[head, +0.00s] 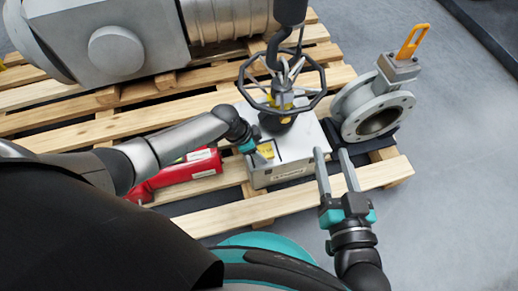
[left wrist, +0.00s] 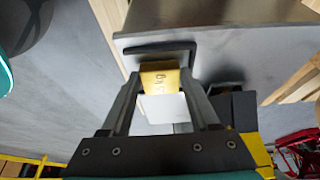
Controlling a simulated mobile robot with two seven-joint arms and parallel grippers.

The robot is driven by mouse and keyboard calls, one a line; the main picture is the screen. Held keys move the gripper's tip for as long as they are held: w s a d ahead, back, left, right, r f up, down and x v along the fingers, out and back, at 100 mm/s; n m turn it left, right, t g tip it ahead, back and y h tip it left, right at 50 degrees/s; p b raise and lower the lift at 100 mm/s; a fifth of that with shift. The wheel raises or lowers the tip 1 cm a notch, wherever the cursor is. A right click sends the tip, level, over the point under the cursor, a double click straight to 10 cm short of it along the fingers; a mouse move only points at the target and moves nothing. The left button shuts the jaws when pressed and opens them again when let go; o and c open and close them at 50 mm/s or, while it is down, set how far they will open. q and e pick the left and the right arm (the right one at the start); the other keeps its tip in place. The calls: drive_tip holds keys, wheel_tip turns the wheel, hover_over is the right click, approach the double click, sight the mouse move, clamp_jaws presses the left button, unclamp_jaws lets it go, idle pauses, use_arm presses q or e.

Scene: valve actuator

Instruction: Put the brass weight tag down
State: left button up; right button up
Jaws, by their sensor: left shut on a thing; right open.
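The brass weight tag (left wrist: 160,80) is a small yellow block with "kg" lettering, held between the fingertips of my left gripper (left wrist: 160,72) in the left wrist view. In the head view the tag (head: 267,151) shows as a yellow patch at the tip of my left gripper (head: 260,153), over the front left of a pale grey box (head: 292,163). I cannot tell whether the tag touches the box. My right gripper (head: 336,165) is open and empty, just right of the box.
A wooden pallet (head: 225,217) carries the box, a black handwheel (head: 283,85) above it, a flanged valve (head: 374,108) with an orange handle (head: 412,42), and a large grey actuator (head: 115,45). A red tool (head: 180,174) lies left of the box. Grey floor (head: 460,180) is clear at right.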

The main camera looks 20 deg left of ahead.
use_arm(q)
drive_tip(key=shift+f, duration=0.15)
drive_tip(key=o, duration=1.5)
drive_tip(key=shift+c, duration=0.2)
